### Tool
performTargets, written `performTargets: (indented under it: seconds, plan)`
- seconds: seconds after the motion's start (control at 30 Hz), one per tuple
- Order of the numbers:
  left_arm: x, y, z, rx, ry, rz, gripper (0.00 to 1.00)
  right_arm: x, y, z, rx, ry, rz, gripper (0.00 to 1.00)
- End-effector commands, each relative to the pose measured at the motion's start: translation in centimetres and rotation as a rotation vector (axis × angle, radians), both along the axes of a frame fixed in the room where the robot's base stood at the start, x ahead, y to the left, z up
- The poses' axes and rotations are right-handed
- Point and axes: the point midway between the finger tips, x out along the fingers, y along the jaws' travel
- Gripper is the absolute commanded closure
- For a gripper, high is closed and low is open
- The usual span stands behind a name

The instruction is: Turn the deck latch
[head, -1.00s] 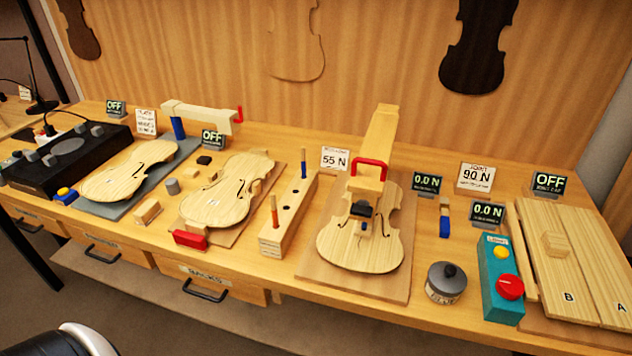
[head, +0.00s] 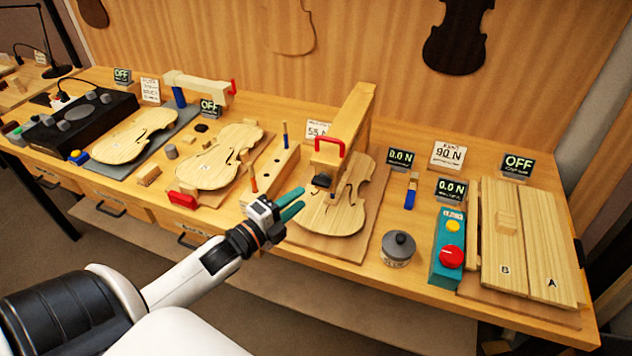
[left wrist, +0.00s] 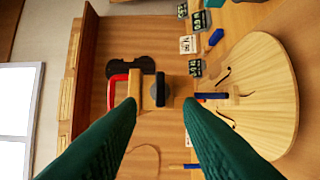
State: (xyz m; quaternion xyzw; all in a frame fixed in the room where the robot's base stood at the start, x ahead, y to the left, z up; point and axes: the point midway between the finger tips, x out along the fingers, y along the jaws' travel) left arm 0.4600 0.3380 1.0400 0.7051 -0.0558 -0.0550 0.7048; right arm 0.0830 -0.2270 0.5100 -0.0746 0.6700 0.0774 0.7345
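None of the parts in view is labelled as the deck latch, so I cannot tell which one it is. A red handle (head: 330,147) sits on the wooden arm (head: 352,118) over the middle violin plate (head: 345,212). It also shows in the left wrist view (left wrist: 111,92), left of a dark block (left wrist: 160,90). A red block (head: 182,200) is at the front of the second plate, and a small red lever (head: 233,87) is on the rear beam. My left gripper (head: 303,201) is open and empty, in front of the middle plate's left side. My right gripper is not in view.
A peg block (head: 272,177) with upright pegs stands just beyond the gripper. A grey lidded pot (head: 398,249) and a teal control box (head: 448,248) with a red knob stand to the right. Wooden boards (head: 530,240) lie at the far right.

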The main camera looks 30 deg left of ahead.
Motion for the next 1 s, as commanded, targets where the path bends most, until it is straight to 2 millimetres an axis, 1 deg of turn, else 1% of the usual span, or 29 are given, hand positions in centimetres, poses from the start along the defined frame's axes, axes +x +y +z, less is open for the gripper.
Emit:
performTargets:
  seconds: [0.03, 0.2, 0.3, 0.4, 0.53, 0.8, 0.83, 1.0]
  plan:
    - [1.1, -0.2, 0.4, 0.0, -0.004, -0.001, 0.67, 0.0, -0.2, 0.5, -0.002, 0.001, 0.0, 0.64]
    - [4.0, -0.6, 0.3, 0.001, -0.001, 0.0, 0.67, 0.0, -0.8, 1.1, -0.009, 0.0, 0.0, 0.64]
    - [5.3, -0.8, 0.2, -0.001, -0.001, 0.001, 0.67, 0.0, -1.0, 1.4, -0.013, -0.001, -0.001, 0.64]
    - [6.2, -1.0, 0.1, -0.002, 0.0, 0.0, 0.67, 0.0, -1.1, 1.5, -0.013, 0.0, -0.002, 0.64]
    - [6.8, -1.1, 0.0, -0.001, 0.001, 0.0, 0.67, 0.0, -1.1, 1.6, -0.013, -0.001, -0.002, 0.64]
    - [6.9, -1.1, 0.0, -0.001, 0.002, 0.0, 0.67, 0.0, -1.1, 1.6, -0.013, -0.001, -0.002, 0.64]
    - [6.9, -1.1, 0.0, -0.001, 0.002, 0.0, 0.69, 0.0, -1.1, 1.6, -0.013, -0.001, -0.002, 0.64]
    - [6.9, -1.1, 0.0, -0.001, 0.002, 0.0, 0.96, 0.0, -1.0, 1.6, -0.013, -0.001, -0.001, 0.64]
